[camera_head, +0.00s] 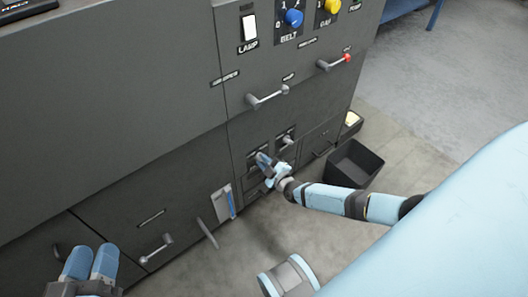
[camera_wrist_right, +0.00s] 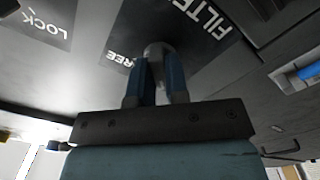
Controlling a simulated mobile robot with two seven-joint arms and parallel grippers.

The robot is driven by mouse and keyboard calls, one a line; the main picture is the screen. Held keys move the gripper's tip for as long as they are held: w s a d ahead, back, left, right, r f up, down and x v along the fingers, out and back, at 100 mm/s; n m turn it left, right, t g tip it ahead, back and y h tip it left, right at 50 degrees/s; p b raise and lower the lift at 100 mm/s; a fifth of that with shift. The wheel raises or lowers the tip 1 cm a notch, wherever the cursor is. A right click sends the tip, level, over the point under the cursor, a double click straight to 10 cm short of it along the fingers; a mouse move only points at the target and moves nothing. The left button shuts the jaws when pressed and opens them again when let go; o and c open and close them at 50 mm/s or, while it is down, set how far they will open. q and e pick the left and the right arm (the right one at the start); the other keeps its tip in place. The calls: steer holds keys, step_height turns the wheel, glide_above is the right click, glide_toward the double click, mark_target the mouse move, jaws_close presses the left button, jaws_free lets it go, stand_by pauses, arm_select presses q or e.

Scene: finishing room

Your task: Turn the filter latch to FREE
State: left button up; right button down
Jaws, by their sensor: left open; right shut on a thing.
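The filter latch (camera_wrist_right: 154,47) is a grey rounded handle on the dark machine front, seen between my right fingers in the right wrist view. The labels LOCK (camera_wrist_right: 45,25), FREE (camera_wrist_right: 124,60) and FILTER (camera_wrist_right: 202,17) show around it, upside down. The handle is beside the FREE label; my fingers hide which way it points. My right gripper (camera_head: 263,160) is shut on the latch at the lower panel in the head view, and its fingers also show in the right wrist view (camera_wrist_right: 158,62). My left gripper (camera_head: 91,262) is open and empty at the lower left, apart from the latch.
A similar small latch (camera_head: 287,140) sits just right of my right gripper. Lever handles (camera_head: 268,97) and (camera_head: 335,63) stick out above. A black bin (camera_head: 355,163) stands on the floor to the right. A lower handle (camera_head: 157,248) is near my left gripper.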

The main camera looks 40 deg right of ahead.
arm_select(q)
step_height(320, 180, down, 2)
steer(key=shift+f+g+b, duration=0.1)
steer(key=shift+g+b, duration=0.4)
steer(key=shift+b, duration=0.3)
arm_select(e)
steer(key=m, duration=1.7)
steer(key=shift+m, duration=0.3)
arm_select(q)
steer(key=shift+s, duration=0.1)
steer(key=shift+d+f, duration=0.1)
steer(key=shift+f, duration=0.05)
arm_select(e)
steer(key=c, duration=1.1)
jaws_free()
steer(key=shift+s, duration=0.1)
